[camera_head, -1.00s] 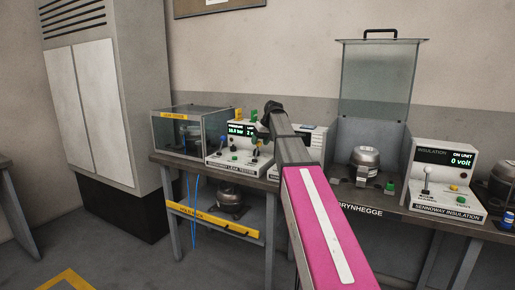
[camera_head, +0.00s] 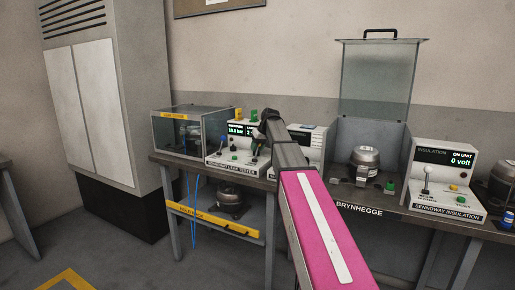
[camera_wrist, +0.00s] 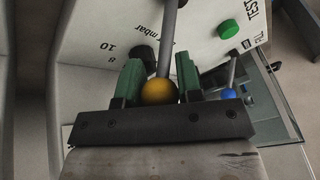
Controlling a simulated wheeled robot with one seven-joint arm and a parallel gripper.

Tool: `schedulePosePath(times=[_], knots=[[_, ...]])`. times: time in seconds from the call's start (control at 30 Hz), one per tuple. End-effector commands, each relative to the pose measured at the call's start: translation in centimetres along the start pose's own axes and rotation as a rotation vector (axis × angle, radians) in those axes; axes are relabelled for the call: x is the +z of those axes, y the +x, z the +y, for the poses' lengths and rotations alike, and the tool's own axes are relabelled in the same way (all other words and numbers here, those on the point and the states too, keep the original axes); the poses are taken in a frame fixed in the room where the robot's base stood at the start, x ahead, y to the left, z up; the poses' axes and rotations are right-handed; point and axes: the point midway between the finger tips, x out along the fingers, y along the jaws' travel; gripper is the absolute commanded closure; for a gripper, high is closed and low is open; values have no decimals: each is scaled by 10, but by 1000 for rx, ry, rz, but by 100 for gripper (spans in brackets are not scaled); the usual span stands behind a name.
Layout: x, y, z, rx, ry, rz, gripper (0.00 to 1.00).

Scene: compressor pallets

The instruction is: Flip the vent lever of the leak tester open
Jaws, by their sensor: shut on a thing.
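The leak tester (camera_head: 222,157) stands on the bench left of centre in the head view, a white unit with green readouts. My gripper (camera_wrist: 160,84) is at its front panel, with green finger pads on either side of a yellow ball knob (camera_wrist: 159,92). The knob sits on the end of a grey lever (camera_wrist: 168,42) that runs up to the panel. The gripper is shut on this knob. A second lever with a blue knob (camera_wrist: 228,94) is to the right, outside the fingers. No vent label is readable. My arm hides the tester's right part in the head view.
A green button (camera_wrist: 228,29) and a dark knob (camera_wrist: 143,56) are on the panel near the fingers. A glass box (camera_head: 180,133) stands left of the tester. The insulation tester (camera_head: 444,180) and a metal compressor (camera_head: 365,163) are to the right.

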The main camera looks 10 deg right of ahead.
Motion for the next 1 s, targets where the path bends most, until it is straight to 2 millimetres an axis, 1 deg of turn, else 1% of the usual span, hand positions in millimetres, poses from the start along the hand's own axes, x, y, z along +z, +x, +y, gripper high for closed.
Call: schedulePosePath(times=[0.17,0.37,0.63,1.0], knots=[[2,-2,-3,24,-14,18,100],[6,-6,-10,101,-58,75,100],[15,-13,-25,272,-157,203,100],[28,-16,-46,522,-301,391,100]])
